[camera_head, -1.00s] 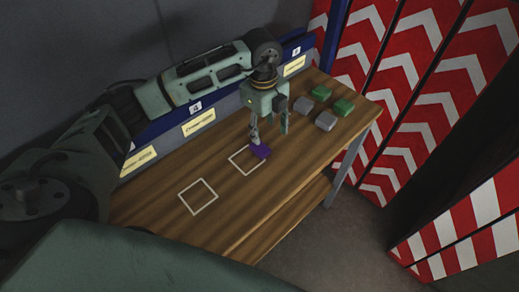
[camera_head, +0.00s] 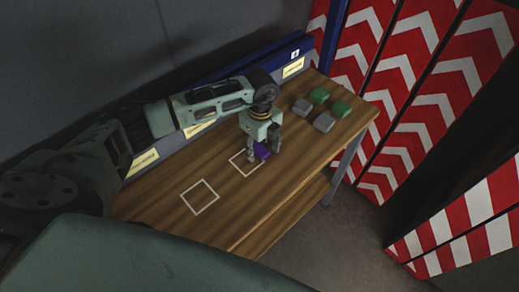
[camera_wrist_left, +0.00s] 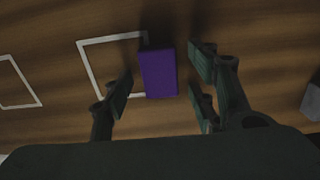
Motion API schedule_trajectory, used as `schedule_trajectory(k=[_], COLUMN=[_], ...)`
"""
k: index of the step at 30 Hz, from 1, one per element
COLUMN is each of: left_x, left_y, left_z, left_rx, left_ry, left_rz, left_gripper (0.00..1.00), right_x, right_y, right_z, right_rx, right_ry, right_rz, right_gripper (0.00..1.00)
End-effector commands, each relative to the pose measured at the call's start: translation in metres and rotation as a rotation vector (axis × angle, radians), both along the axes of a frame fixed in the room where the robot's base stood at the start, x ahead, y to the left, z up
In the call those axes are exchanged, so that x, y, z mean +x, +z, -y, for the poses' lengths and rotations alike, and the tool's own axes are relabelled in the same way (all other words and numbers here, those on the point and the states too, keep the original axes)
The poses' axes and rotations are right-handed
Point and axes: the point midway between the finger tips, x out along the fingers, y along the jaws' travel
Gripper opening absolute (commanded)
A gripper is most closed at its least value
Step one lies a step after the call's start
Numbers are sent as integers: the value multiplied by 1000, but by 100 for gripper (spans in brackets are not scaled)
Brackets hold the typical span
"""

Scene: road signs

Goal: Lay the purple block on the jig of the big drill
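The purple block (camera_head: 262,151) lies on the wooden table, overlapping the right side of a white outlined square (camera_head: 238,167). My left gripper (camera_head: 263,154) is pointed down over the block, with fingers on either side of it. In the left wrist view the purple block (camera_wrist_left: 158,72) sits between the open fingers (camera_wrist_left: 164,82), with a gap showing on both sides. Whether the block is level with the fingertips is hard to tell. No drill or jig can be made out. My right gripper is not in view.
The wooden table (camera_head: 232,215) has a second white square (camera_head: 200,197) to the left. A blue rail with yellow labels (camera_head: 294,68) runs behind. Red-and-white panels (camera_head: 409,62) stand at the right.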

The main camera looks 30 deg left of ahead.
Motion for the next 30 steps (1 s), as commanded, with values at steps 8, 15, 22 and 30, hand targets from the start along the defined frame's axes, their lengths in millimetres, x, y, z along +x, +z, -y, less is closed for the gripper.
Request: schedule_trajectory(k=[8, 15, 22, 30], left_x=[0, 0, 0, 1], left_y=[1, 1, 1, 13], left_z=[0, 0, 0, 0], left_rx=[0, 0, 0, -1], left_ry=[0, 0, 0, -1], left_rz=[0, 0, 1, 4], left_gripper=[27, 6, 0, 0], right_x=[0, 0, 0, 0], right_y=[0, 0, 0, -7], right_z=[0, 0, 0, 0], right_rx=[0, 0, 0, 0], right_ry=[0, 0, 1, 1], right_rz=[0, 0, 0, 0], right_gripper=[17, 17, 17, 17])
